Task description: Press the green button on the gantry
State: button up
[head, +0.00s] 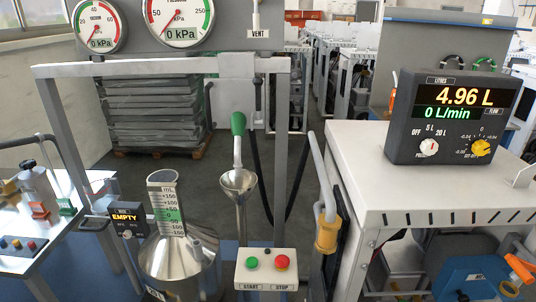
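The green button (252,263) sits on a pale control box (266,284) at the bottom middle of the head view, above the label START. A red button (281,262) is close to its right, above the label STOP. The grey gantry (160,69) spans above, with a post on each side; the box is low, near its right post. Nothing covers the green button. My gripper is not in view.
A steel vessel (180,268) with a scale stands left of the box; a funnel (238,184) hangs behind it. A white bench (440,180) with a display reading 4.96 L (454,117) stands right.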

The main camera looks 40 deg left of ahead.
aim_at(252, 261)
jog(key=k+l+u, duration=0.1)
jog(key=u, duration=2.05)
jog(key=k+l, duration=0.05)
